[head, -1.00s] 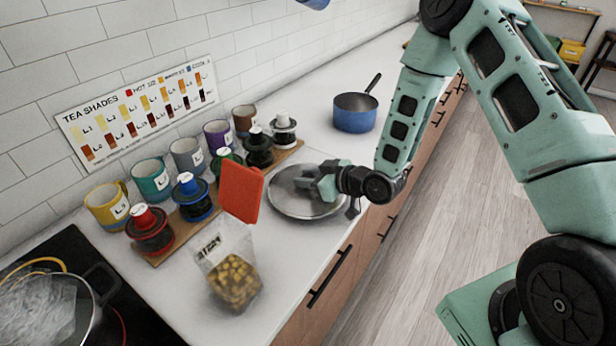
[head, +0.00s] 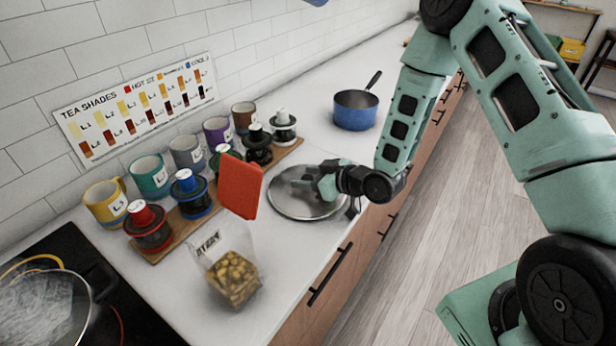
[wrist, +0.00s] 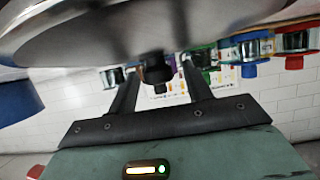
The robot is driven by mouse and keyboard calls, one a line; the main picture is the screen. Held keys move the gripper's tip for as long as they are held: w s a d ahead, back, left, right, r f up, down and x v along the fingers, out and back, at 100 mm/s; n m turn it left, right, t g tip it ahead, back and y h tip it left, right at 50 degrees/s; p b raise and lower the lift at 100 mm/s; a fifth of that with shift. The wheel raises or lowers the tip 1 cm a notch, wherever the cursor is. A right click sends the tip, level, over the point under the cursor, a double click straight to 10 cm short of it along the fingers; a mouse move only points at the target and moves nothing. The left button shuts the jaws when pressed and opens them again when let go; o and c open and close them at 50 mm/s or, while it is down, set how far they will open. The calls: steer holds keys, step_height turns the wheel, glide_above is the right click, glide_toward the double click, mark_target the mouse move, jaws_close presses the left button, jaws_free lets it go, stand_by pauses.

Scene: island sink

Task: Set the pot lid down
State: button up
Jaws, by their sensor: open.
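The pot lid (head: 300,208), a round silver-grey disc, appears to lie flat on the white counter in the head view. My gripper (head: 318,180) is over it, low and near its knob. In the wrist view the lid's metal surface (wrist: 150,28) fills the top, and its dark knob (wrist: 157,70) shows between my two fingers (wrist: 158,90). The fingers stand apart with gaps beside the knob, so my gripper is open around it. My gripper hides part of the lid in the head view.
A blue saucepan (head: 355,110) stands behind the lid. A wooden board (head: 165,243) with lidded jars and several mugs lies to the left. A pot (head: 50,310) is on the stove.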

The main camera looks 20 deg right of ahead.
steer(key=r+v, duration=0.1)
steer(key=v, duration=1.1)
steer(key=s+a+r+n+g+h, duration=0.1)
steer(key=s+a+r+g+h, duration=0.45)
steer(key=a, duration=0.35)
steer(key=s+a+r+g+h, duration=0.1)
steer(key=s+a+r+g, duration=0.1)
steer(key=s, duration=0.7)
steer(key=s+a+r+g, duration=0.2)
steer(key=s+r+g, duration=0.1)
steer(key=s, duration=0.6)
steer(key=shift+s+r+h, duration=0.25)
steer(key=shift+r+h, duration=0.1)
steer(key=shift+r, duration=0.45)
